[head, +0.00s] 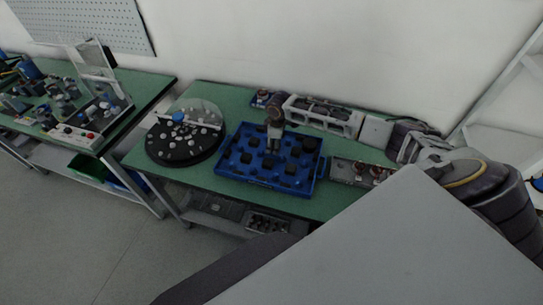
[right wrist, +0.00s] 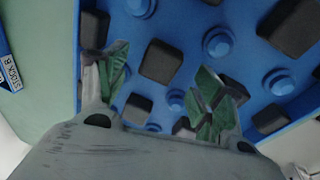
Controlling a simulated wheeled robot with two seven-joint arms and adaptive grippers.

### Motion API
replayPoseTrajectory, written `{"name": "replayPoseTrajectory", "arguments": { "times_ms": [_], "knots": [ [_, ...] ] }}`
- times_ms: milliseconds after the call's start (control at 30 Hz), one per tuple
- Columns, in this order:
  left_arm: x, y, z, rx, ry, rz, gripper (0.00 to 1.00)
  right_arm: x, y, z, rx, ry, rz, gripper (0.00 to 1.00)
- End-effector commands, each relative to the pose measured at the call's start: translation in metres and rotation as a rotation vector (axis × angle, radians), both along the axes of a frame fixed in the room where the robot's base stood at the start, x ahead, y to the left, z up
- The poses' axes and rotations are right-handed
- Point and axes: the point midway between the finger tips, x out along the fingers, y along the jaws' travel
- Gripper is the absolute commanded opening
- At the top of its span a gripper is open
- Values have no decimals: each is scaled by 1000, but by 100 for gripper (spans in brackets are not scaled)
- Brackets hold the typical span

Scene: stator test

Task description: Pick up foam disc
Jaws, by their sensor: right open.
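Several dark foam pieces sit in a blue tray (head: 258,184) on the green table; one dark piece (head: 309,145) is near its right side. In the head view they look like short dark discs or blocks. My right gripper (head: 273,146) points down over the back middle of the tray. In the right wrist view the gripper (right wrist: 163,78) is open, its green-padded fingers spread, with a dark foam piece (right wrist: 161,62) showing between and beyond the fingertips. I see no contact with it. My left gripper is not in view.
A round black turntable (head: 182,153) with small parts under a clear cover stands left of the tray. A metal block with copper-coloured parts (head: 357,172) is right of it. A long grey fixture (head: 322,116) stands behind. Blue pegs (right wrist: 218,42) rise between the foam pieces.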

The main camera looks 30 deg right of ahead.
Motion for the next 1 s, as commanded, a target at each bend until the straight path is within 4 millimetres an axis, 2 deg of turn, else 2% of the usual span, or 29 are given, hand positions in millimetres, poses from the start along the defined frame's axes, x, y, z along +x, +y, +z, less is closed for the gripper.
{"name": "replayPoseTrajectory", "arguments": {
  "times_ms": [233, 700, 1000],
  "knots": [
    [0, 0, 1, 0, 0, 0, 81, 3, 0, -17, 0, -1, 0, 68],
    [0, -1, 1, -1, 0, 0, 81, 3, -1, -18, -1, -1, 1, 68],
    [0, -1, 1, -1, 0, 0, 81, 3, -1, -18, -1, -1, 1, 30]
  ]
}}
